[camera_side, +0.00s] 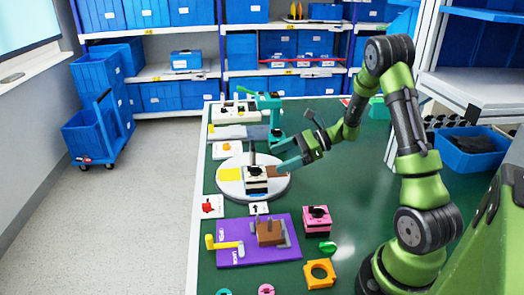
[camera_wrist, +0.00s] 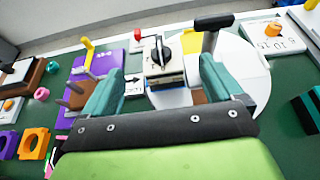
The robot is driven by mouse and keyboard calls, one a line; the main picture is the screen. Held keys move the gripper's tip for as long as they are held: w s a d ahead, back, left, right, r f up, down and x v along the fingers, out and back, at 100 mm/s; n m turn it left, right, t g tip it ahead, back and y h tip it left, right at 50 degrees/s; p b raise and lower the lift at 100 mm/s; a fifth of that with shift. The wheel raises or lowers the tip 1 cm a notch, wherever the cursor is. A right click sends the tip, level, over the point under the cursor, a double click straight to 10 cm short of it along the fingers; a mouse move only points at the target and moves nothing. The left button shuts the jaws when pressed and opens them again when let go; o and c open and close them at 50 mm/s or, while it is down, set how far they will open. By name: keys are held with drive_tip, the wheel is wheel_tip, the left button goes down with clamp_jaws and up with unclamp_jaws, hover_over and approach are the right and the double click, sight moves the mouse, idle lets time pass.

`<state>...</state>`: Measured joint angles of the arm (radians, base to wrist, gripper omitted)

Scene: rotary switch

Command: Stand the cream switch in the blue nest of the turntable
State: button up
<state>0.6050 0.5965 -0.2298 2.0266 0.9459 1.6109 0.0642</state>
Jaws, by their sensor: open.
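The cream switch (camera_wrist: 157,56), with a black knob on top, stands upright on the white turntable (camera_wrist: 248,65). It also shows on the disc in the side view (camera_side: 256,184). A blue patch of the nest (camera_wrist: 166,84) shows at the switch's base; the switch hides most of it, so I cannot tell if it is fully seated. My gripper (camera_wrist: 158,72) is open, its teal fingers apart on either side of the switch in the wrist view. In the side view my gripper (camera_side: 275,156) is just right of the switch, with no clear contact.
The turntable has a yellow patch (camera_side: 229,175) and a brown patch (camera_side: 278,171). A purple board (camera_side: 232,252) with a yellow lever lies in front. A pink block (camera_side: 316,220) and an orange ring (camera_side: 319,273) lie nearby. Green table is clear right of the turntable.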

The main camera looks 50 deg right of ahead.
drive_tip(key=s+a+r+n+g+h, duration=0.1)
drive_tip(key=s+a+r+n+h, duration=0.2)
drive_tip(key=s+a+r+n, duration=0.4)
drive_tip(key=s+a+r+n+g+h, duration=0.1)
drive_tip(key=s+a+r+n+h, duration=0.3)
drive_tip(key=n, duration=1.2)
drive_tip(key=s+a+r, duration=0.3)
drive_tip(key=s+a, duration=0.1)
drive_tip(key=a, duration=0.2)
drive_tip(key=shift+s+r+h, duration=0.25)
drive_tip(key=shift+s+h, duration=0.05)
